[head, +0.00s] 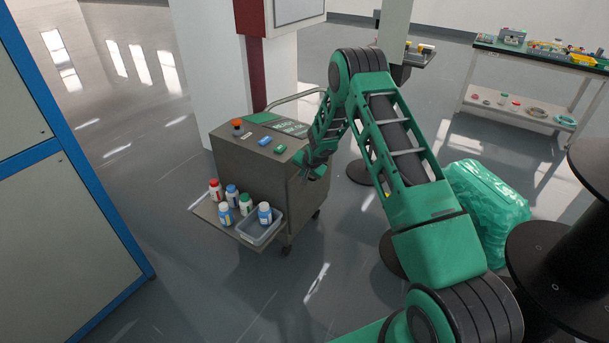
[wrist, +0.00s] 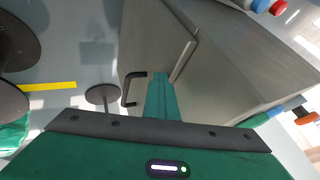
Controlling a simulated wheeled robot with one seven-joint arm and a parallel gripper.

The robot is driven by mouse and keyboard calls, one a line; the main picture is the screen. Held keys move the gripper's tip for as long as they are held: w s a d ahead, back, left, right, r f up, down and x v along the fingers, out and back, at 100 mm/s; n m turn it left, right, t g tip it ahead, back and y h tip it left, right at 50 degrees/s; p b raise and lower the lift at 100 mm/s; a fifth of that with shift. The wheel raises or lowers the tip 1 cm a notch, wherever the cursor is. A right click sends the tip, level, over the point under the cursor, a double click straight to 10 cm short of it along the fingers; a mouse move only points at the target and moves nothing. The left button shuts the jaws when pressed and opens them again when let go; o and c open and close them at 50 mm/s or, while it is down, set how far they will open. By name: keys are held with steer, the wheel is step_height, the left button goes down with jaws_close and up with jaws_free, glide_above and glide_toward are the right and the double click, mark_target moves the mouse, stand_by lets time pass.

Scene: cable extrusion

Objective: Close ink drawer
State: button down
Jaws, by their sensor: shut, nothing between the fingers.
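A grey wheeled ink cart (head: 262,200) stands left of centre in the head view. A flat shelf (head: 207,212) sticks out from its left front side and holds several small bottles and a clear bin. In the wrist view, a grey panel (wrist: 150,40) of the cart carries a black handle (wrist: 130,88). I cannot tell for sure which part is the ink drawer or how far it stands out. My gripper (wrist: 160,80) is shut and empty, beside the handle and over the grey panel; contact cannot be told. In the head view my gripper (head: 316,172) is at the cart's right side.
Buttons and a bent push rail (head: 295,97) are on the cart's top. A green bag (head: 490,205) and black spools (head: 560,270) stand to the right. A workbench (head: 540,60) is at the back right. Floor in front of the cart is clear.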

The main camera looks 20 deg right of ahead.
steer(key=s+d+r+n+g+h, duration=0.15)
steer(key=s+d+r, duration=0.35)
steer(key=s+r, duration=1.1)
steer(key=s+d+r+n+g, duration=0.1)
steer(key=s+d+r+g, duration=0.3)
steer(key=s+r, duration=1.1)
steer(key=s+a+r+g+y, duration=0.1)
steer(key=s+r, duration=0.1)
steer(key=s, duration=1.4)
steer(key=s+a+r+g+y, duration=0.1)
steer(key=s+a+r, duration=0.1)
steer(key=s, duration=1.4)
steer(key=shift+r, duration=0.35)
steer(key=shift+n, duration=0.25)
